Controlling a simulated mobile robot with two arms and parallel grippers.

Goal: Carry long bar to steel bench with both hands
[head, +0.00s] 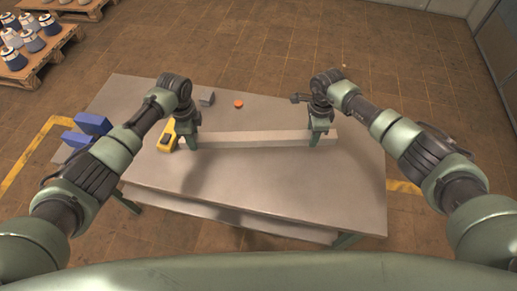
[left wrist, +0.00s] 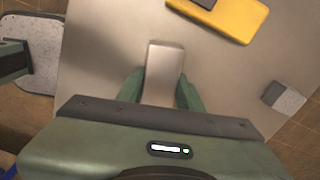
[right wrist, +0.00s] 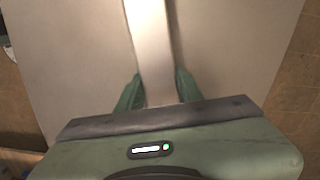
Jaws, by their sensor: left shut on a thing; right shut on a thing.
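The long bar (head: 250,139), pale grey and straight, lies level across the top of the steel bench (head: 290,185) in the head view. I cannot tell whether it touches the bench top or is slightly above it. My left gripper (head: 188,143) is shut on the bar near its left end, and the bar (left wrist: 166,65) shows between its green fingers in the left wrist view. My right gripper (head: 315,138) is shut on the bar near its right end. In the right wrist view the bar (right wrist: 151,40) runs between the fingers.
A yellow device (head: 166,140) lies close to the bar's left end. A small grey block (head: 206,98) and an orange disc (head: 238,104) lie behind the bar. Blue boxes (head: 93,124) stand at the left. The bench's front half is clear. Pallets (head: 40,65) stand far left.

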